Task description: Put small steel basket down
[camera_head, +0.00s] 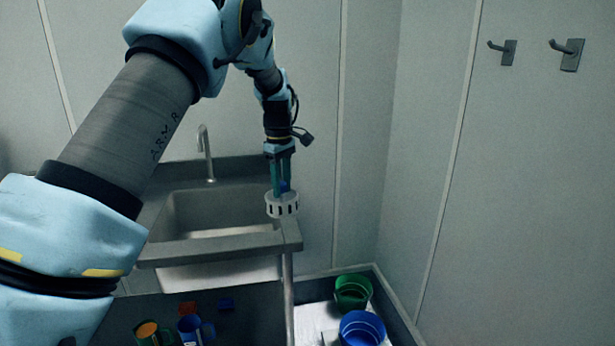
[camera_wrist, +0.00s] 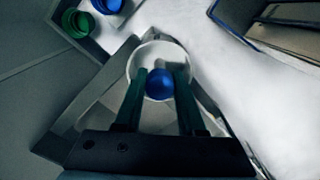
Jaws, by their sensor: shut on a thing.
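The small steel basket (camera_head: 282,209) is a pale round cup with dark slots in its side. It hangs upright below my gripper (camera_head: 281,186), over the right end of the grey sink counter (camera_head: 290,232). Whether its bottom touches the counter cannot be told. In the wrist view the basket (camera_wrist: 156,54) shows as a pale ring around my fingertips (camera_wrist: 160,82). A round blue knob (camera_wrist: 159,84) sits between the two green fingers, which are shut on it. The knob hides part of the basket's inside.
The sink basin (camera_head: 215,215) and tap (camera_head: 205,153) lie left of the basket. Below in front is a divided tray with a green cup (camera_head: 352,292) and a blue cup (camera_head: 361,329) on the right, and mugs (camera_head: 190,328) on the left. Two hooks (camera_head: 567,54) are on the wall.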

